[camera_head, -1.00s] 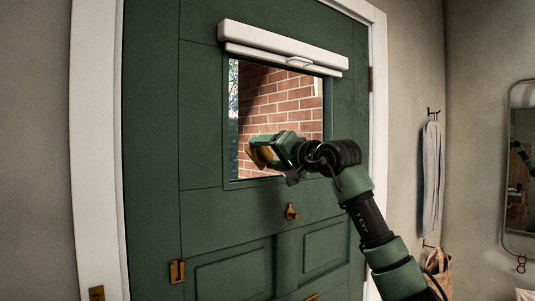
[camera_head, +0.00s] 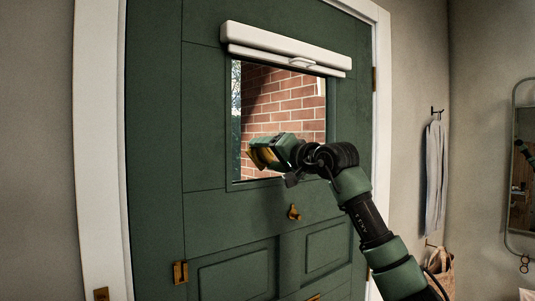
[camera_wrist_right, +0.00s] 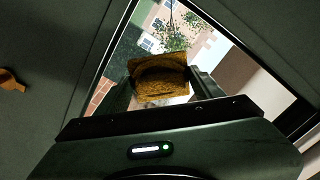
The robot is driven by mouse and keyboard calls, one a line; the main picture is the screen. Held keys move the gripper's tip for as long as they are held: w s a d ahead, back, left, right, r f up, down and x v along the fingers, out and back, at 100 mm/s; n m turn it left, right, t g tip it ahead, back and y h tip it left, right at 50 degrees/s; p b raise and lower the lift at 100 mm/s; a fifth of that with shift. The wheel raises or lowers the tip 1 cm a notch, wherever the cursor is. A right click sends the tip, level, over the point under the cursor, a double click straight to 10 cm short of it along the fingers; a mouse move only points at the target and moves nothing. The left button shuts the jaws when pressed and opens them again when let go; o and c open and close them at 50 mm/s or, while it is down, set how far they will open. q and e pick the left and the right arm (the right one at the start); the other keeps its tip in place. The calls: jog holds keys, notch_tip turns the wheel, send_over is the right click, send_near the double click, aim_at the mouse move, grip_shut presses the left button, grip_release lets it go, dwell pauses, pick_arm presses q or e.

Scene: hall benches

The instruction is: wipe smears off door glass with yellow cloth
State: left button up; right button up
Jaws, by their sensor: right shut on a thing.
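The door glass (camera_head: 295,103) is a pane in the green door (camera_head: 155,150), with red brick seen through it. I cannot make out any smears on it. My right gripper (camera_head: 257,155) is in front of the lower left part of the glass. It is shut on the yellow cloth (camera_head: 264,157). In the right wrist view the folded cloth (camera_wrist_right: 160,80) sits between the fingers, in front of the glass (camera_wrist_right: 130,45). I cannot tell whether the cloth touches the pane. My left gripper is not in view.
A white rolled blind housing (camera_head: 285,45) runs above the glass. A brass knob (camera_head: 293,212) and a brass latch plate (camera_head: 180,272) are on the door. A grey cloth (camera_head: 434,175) hangs on a wall hook at the right, near a mirror (camera_head: 522,180).

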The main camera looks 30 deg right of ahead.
jog(key=shift+w, duration=0.3)
